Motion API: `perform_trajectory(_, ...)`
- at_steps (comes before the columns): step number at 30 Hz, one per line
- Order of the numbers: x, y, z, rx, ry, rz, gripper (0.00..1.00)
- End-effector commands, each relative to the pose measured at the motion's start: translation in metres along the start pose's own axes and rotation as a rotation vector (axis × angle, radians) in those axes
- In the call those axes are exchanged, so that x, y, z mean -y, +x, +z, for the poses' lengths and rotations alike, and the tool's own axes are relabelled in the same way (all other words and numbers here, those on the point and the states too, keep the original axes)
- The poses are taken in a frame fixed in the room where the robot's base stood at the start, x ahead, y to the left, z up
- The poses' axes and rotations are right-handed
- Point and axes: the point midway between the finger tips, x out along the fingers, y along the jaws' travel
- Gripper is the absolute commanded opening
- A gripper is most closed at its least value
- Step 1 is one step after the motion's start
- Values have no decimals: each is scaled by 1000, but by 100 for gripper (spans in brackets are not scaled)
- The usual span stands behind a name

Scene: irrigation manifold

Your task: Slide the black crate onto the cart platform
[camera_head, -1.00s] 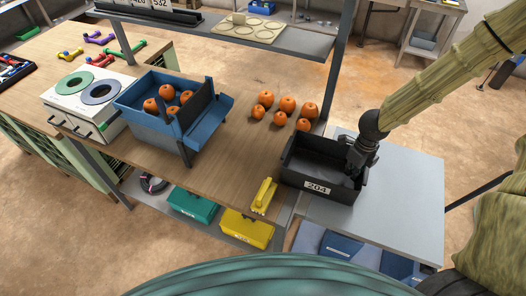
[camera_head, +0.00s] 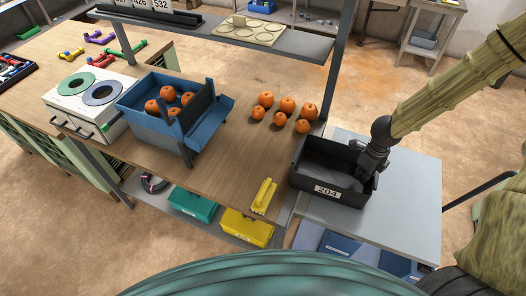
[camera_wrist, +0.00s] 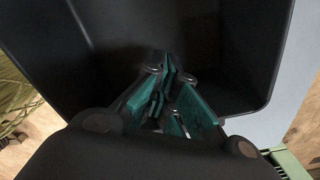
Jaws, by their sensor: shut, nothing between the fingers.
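The black crate (camera_head: 332,192), labelled 204, looks empty and upright. In the head view it straddles the seam between the wooden bench (camera_head: 225,165) and the grey cart platform (camera_head: 412,200), its larger part over the platform. My gripper (camera_head: 364,166) is shut and empty, its fingers down inside the crate at its right wall. Whether they touch that wall is hard to tell. In the wrist view the shut gripper fingers (camera_wrist: 163,95) with teal pads show against the crate's dark inner walls (camera_wrist: 235,45).
Several orange pumpkins (camera_head: 287,104) stand on the bench behind the crate. A yellow tool (camera_head: 264,195) lies near the bench's front edge, left of the crate. A blue bin (camera_head: 165,135) with pumpkins is farther left. The platform's right part is clear.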

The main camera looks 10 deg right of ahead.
Motion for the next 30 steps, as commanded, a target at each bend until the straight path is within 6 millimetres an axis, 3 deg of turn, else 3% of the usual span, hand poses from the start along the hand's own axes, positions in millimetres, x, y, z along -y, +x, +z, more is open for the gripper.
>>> perform_trajectory(30,28,-1,-46,-1,1,0,0)
